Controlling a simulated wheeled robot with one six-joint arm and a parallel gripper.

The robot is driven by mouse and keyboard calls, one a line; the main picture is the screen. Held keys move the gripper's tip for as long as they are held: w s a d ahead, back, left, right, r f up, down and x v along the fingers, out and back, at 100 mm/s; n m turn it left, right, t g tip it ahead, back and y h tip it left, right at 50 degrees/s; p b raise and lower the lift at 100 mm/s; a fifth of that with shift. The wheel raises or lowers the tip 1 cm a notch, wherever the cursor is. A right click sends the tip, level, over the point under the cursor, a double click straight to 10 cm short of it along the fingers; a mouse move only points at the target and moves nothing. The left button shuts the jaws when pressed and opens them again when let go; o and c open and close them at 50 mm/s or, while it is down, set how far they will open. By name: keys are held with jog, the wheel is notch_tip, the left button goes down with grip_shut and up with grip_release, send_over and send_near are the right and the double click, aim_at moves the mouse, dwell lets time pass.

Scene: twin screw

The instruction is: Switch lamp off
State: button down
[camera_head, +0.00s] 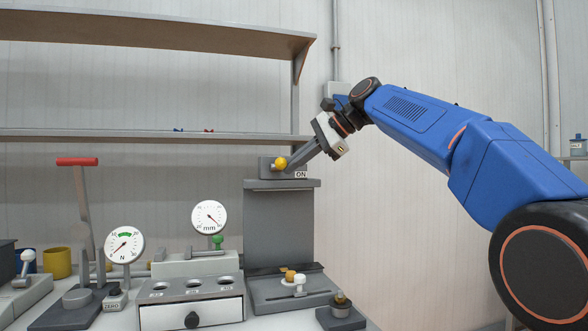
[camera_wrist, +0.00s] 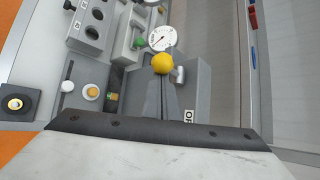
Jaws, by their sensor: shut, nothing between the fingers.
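A grey switch box (camera_head: 264,167) with an ON label stands on top of a tall grey column. A yellow ball knob (camera_head: 281,163) sits at its front; the knob also shows in the wrist view (camera_wrist: 162,63), beside a short silver stub (camera_wrist: 179,75) on the box. My gripper (camera_head: 291,165) comes down from the upper right, its grey fingers shut with nothing between them. The fingertips are right at the knob; I cannot tell whether they touch it. I cannot make out which thing is the lamp.
A shelf (camera_head: 150,136) runs behind the box. The wall area to the right of the column is clear.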

jog(key=shift+r, duration=0.2)
jog(key=shift+w+r, duration=0.1)
jog(key=shift+r, duration=0.7)
